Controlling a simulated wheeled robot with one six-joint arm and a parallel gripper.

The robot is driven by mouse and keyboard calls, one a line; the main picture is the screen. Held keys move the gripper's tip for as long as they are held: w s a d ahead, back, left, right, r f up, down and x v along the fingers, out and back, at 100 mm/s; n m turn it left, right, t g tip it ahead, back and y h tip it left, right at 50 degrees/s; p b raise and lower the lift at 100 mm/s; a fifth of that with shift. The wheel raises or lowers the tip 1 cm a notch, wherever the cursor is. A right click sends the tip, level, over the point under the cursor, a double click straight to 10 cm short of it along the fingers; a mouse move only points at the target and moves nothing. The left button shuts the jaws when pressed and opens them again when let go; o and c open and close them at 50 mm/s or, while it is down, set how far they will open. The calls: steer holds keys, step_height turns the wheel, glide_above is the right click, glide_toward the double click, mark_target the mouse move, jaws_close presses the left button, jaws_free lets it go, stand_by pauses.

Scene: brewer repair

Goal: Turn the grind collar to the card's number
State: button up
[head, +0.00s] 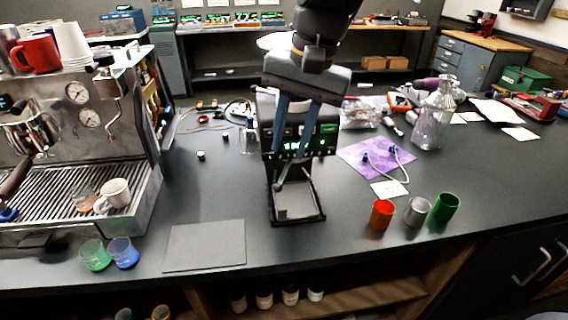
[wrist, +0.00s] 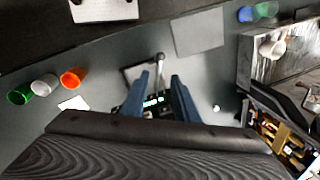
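A dark brewer or grinder unit (head: 326,138) with lit green digits stands mid-counter; its display also shows in the wrist view (wrist: 153,100). My gripper (head: 290,152) hangs in front of and over it, pointing down. Its two blue fingers are apart with nothing seen between them; they also show apart in the wrist view (wrist: 160,76). I cannot make out the grind collar; my gripper covers much of the unit's top. A small white card (head: 389,189) lies on the counter by a purple mat (head: 365,158). Its writing is too small to read.
An espresso machine (head: 90,85) stands at left, with a white cup (head: 113,194) on its tray. Orange (head: 382,214), silver (head: 417,212) and green (head: 445,208) cups stand front right. A grey mat (head: 205,246) lies front left. A glass bottle (head: 432,120) stands right.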

mark_target(281, 179)
steer(key=f, duration=0.2)
steer(key=a+f+p, duration=0.1)
steer(key=f, duration=0.4)
steer(key=shift+w+a+f+p, duration=0.15)
steer(key=shift+f+p, duration=0.05)
steer(key=shift+p, duration=0.15)
steer(key=shift+c, duration=0.4)
jaws_close()
stand_by(0.6)
